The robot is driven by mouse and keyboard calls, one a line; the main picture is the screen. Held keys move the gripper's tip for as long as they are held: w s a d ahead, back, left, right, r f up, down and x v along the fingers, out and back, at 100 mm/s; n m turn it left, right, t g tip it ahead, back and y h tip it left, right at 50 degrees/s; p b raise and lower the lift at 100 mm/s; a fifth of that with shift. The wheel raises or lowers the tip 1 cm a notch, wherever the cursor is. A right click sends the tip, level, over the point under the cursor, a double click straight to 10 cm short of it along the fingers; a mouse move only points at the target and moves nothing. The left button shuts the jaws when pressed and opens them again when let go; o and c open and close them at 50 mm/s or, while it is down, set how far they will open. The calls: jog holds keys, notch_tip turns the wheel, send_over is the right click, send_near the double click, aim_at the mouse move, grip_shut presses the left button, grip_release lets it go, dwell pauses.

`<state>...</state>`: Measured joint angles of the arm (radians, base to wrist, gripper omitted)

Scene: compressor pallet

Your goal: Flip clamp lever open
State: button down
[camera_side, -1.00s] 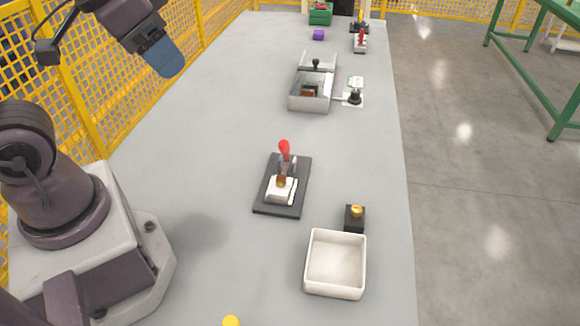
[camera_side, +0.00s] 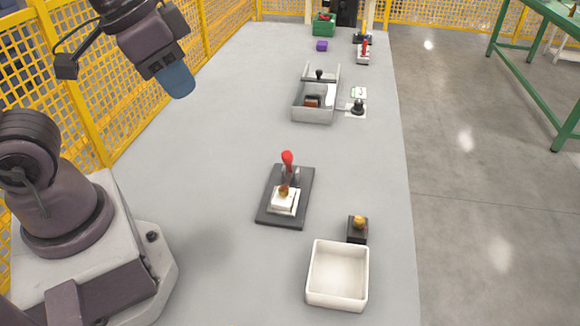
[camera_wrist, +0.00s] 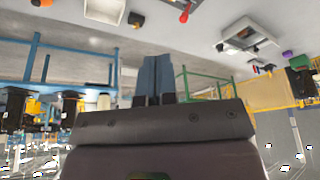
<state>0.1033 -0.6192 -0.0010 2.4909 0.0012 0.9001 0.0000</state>
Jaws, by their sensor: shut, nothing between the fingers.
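The clamp stands on a dark base plate (camera_side: 270,211) in the middle of the table in the side view. Its lever, with a red handle (camera_side: 287,158), points upward. A white block with a brownish part (camera_side: 285,203) sits at the clamp's near end. My gripper (camera_side: 181,84) has blue fingers and is high at upper left, well apart from the clamp. In the wrist view its fingers (camera_wrist: 158,78) are together with nothing between them. A red tip (camera_wrist: 185,15), likely the lever handle, shows at that view's top edge.
A white tray (camera_side: 312,295) and a black block with a yellow top (camera_side: 357,232) stand at near right. A grey open box (camera_side: 300,115) stands farther back, beside a black knob (camera_side: 358,107). Yellow mesh fencing (camera_side: 90,110) borders the left. Table around the clamp is clear.

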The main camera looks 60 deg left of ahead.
jog(key=w+d+f+m+y, duration=0.6)
jog(key=f+m, duration=0.3)
jog(key=f, duration=0.1)
jog(key=w+d+f+m+t+y, duration=0.1)
jog(key=w+d+f+m+y, duration=0.5)
jog(key=f+m, duration=0.4)
jog(key=shift+w+d+f, duration=0.25)
jog(key=shift+d+f, duration=0.05)
jog(key=shift+f, duration=0.05)
jog(key=shift+a, duration=0.1)
